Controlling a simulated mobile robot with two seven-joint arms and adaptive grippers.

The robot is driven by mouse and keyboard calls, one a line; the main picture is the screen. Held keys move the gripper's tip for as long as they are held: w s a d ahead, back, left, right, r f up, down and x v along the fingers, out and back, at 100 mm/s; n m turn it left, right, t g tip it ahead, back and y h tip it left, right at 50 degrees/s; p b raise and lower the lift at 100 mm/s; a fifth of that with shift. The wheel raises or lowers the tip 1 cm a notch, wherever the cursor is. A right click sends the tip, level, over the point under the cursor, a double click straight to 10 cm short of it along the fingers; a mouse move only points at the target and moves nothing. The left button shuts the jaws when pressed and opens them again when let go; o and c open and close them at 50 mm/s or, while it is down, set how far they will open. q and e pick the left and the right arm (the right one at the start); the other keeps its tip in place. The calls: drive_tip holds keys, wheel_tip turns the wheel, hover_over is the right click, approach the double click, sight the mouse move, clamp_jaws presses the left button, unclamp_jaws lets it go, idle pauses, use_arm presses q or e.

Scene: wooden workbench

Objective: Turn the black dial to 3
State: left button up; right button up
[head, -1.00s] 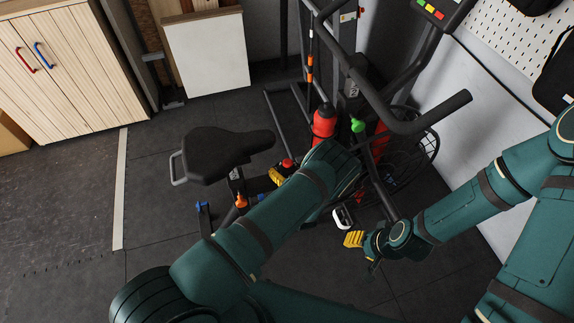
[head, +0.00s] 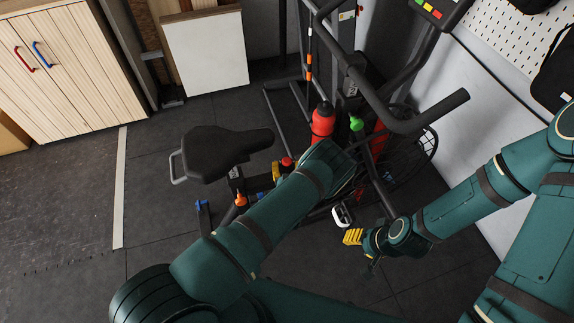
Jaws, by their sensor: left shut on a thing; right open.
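The exercise bike stands in the middle with its black saddle (head: 226,153) and red-capped parts (head: 287,162). My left arm reaches over the bike frame. Only a bit of my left gripper (head: 277,171) shows, a yellow finger beside the red cap, partly covered by my forearm. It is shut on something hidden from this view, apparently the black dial. I cannot make out the dial or its numbers. My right gripper (head: 357,246) is open and empty, low on the right beside the bike, near a white pedal (head: 342,216).
A red bottle (head: 322,121) and a green-topped item (head: 356,124) stand on the bike. Its black handlebar (head: 430,115) arches above my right arm. A wooden cabinet (head: 70,75) and white panel (head: 205,52) stand behind. The floor at left is clear.

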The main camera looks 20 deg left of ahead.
sight(283, 171)
use_arm(q)
drive_tip(key=m+h, duration=0.3)
drive_tip(key=h, duration=0.1)
drive_tip(key=m+h, duration=0.3)
drive_tip(key=h, duration=0.2)
drive_tip(key=shift+p, duration=0.3)
drive_tip(key=shift+h, duration=0.4)
drive_tip(key=o, duration=1.2)
drive_tip(key=v, duration=0.7)
drive_tip(key=shift+s, duration=0.2)
